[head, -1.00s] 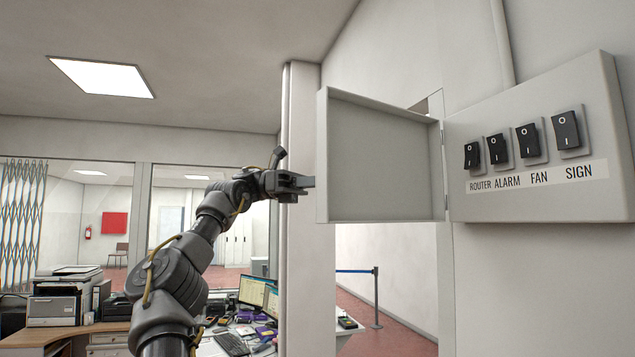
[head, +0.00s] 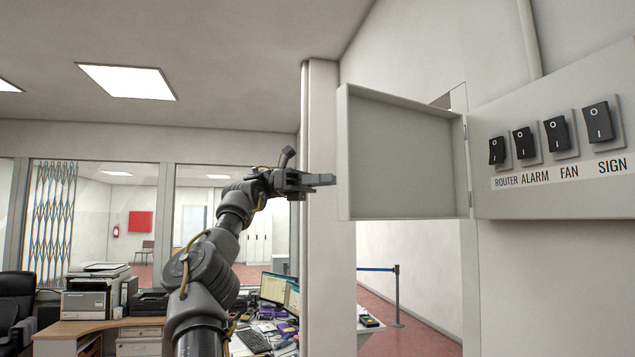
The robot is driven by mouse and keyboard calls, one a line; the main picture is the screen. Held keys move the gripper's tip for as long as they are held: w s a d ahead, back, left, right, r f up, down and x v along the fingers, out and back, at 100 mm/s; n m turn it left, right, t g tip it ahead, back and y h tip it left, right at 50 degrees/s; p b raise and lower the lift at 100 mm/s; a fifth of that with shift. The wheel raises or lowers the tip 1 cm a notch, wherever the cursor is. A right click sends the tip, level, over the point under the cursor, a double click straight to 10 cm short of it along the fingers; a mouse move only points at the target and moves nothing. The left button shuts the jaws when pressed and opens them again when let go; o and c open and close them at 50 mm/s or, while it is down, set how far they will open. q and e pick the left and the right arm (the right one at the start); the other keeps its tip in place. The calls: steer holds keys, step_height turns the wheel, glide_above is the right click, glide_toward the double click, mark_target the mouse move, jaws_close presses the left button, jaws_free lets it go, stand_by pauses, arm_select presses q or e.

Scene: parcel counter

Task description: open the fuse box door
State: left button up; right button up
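The fuse box (head: 556,203) is a light grey box on the wall at the right, with several black switches above the labels ROUTER, ALARM, FAN and SIGN. Its door (head: 404,156) stands swung wide open to the left on the hinge at the box's left edge. My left gripper (head: 326,180) is just left of the door's free edge, pointing right. A narrow gap seems to lie between its tips and the door. Its fingers look close together, and I cannot tell whether they are fully shut. My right gripper is out of view.
A white wall post (head: 319,260) stands behind the gripper and the door. Below left are a desk with a printer (head: 95,292), monitors and clutter. A belt barrier post (head: 397,295) stands on the red floor beyond the opening. Free air surrounds the gripper on its left.

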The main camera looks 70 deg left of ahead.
arm_select(q)
steer(key=shift+v, duration=1.65)
